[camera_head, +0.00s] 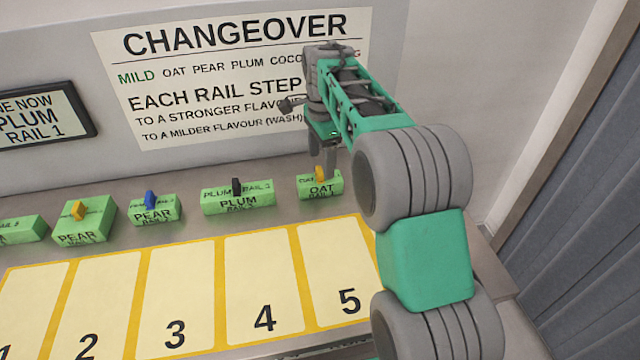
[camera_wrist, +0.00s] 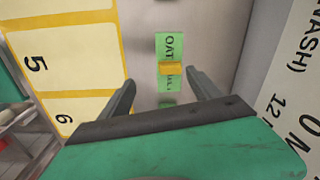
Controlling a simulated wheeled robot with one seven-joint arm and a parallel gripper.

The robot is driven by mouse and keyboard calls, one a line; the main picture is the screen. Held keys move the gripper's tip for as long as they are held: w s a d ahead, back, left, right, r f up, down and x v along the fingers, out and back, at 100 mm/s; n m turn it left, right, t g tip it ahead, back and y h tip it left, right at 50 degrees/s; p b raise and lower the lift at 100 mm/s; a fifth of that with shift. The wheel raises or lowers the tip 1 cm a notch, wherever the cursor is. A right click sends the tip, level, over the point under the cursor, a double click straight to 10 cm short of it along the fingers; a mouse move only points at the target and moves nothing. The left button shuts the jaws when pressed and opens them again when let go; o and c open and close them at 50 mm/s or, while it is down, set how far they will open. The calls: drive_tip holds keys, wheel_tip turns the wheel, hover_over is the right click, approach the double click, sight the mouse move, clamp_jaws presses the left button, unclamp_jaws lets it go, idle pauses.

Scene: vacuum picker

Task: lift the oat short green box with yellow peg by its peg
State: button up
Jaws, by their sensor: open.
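The short green oat box (camera_head: 330,187) with a yellow peg (camera_head: 320,173) stands at the right end of the row of boxes on the grey counter. In the wrist view the oat box (camera_wrist: 163,48) shows from above, with its yellow peg (camera_wrist: 171,69) across its top. My gripper (camera_head: 322,160) is above the box in the head view. In the wrist view my gripper (camera_wrist: 165,85) is open, its two fingers apart and pointing toward the box, with the peg just beyond and between the tips. I cannot tell the exact gap in height.
A green plum box (camera_head: 238,203) with a dark peg, a pear box (camera_head: 155,213) with a blue peg and a pear box (camera_head: 83,225) with a yellow peg stand to the left. Numbered cream slots (camera_head: 262,270) lie in front. A wall sign (camera_head: 220,75) is behind.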

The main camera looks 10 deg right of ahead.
sight(320, 179)
drive_tip(key=w+f+m, duration=0.1)
drive_tip(key=w+m, duration=0.1)
drive_tip(key=shift+w+f, duration=0.3)
drive_tip(key=shift+f, duration=0.1)
drive_tip(key=f, duration=0.4)
drive_tip(key=f+p, duration=0.1)
drive_tip(key=f, duration=0.2)
drive_tip(key=shift+s+f, duration=0.2)
drive_tip(key=shift+f, duration=0.15)
drive_tip(key=c, duration=1.5)
